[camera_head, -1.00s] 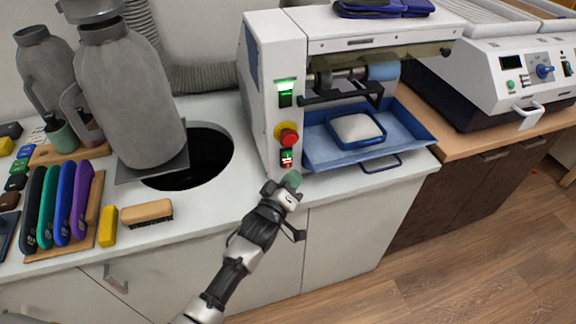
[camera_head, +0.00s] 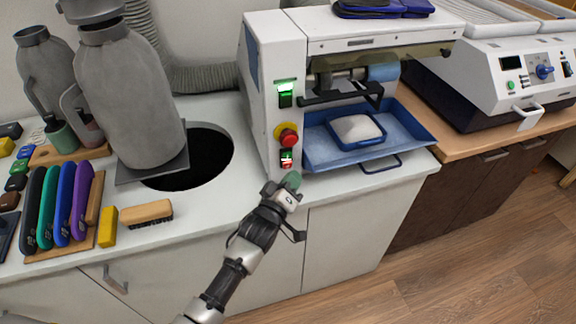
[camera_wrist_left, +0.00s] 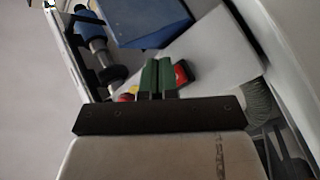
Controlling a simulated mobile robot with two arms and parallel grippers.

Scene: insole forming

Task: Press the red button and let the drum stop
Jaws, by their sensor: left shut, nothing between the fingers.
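The white machine (camera_head: 275,60) stands on the counter, with a grey-blue drum (camera_head: 383,72) on a metal shaft. On its front post are a red mushroom knob on a yellow base (camera_head: 288,137) and, below it, a small switch box with a green and a red button (camera_head: 287,159). My left gripper (camera_head: 292,180) is shut and empty, its green fingertips just below the switch box. In the left wrist view the shut green fingers (camera_wrist_left: 157,77) point beside the red button (camera_wrist_left: 181,74); I cannot tell whether they touch it. My right gripper is out of view.
A blue tray (camera_head: 415,128) with a smaller white-filled tray sits under the drum. A grey canister (camera_head: 135,95) stands by a dark round opening (camera_head: 210,150) on the left. A brush (camera_head: 146,213) lies near the counter's front edge.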

